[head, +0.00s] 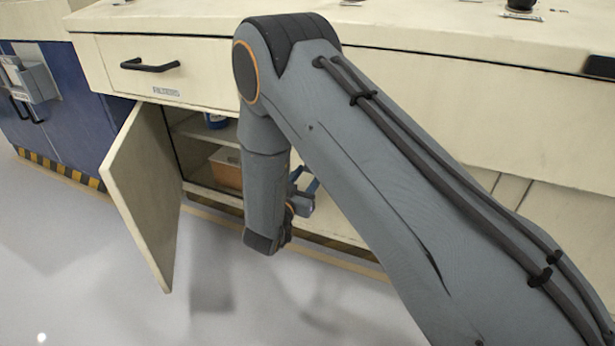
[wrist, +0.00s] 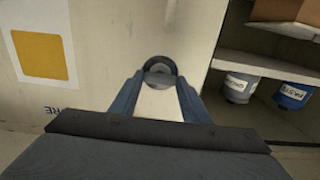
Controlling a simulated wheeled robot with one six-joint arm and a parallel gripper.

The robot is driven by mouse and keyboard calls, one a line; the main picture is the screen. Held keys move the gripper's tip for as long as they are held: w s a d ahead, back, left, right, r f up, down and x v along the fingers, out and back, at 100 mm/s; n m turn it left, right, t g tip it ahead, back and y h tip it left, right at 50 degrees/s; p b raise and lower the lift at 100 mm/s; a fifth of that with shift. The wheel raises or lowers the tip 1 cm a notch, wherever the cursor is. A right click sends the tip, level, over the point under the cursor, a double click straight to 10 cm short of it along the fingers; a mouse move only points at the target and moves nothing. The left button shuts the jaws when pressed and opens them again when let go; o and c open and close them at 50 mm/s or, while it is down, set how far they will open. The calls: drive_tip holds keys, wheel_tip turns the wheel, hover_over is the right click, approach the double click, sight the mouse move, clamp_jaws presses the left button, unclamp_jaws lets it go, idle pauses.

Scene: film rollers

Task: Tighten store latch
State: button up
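The store latch appears to be the round, dark-rimmed grey knob (wrist: 159,68) on the pale cabinet front, in the middle of the wrist view. My gripper (wrist: 160,82) is right at it, with one blue finger on each side. The fingertips stand apart by about the knob's width. I cannot tell whether they press on it or only surround it. In the head view my gripper (head: 304,188) is low in front of the cabinet, partly behind my arm, and the knob is hidden there.
An open cabinet door (head: 145,190) stands out to the left of my arm. Shelves behind it hold a brown box (head: 226,168) and labelled pots, including a blue one (wrist: 291,95). A yellow square sign (wrist: 41,55) is left of the knob. The floor in front is clear.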

drive_tip(key=c, duration=0.4)
drive_tip(key=shift+o, duration=0.2)
drive_tip(key=shift+m+p, duration=5.7)
drive_tip(key=shift+m, duration=2.8)
drive_tip(key=o, duration=1)
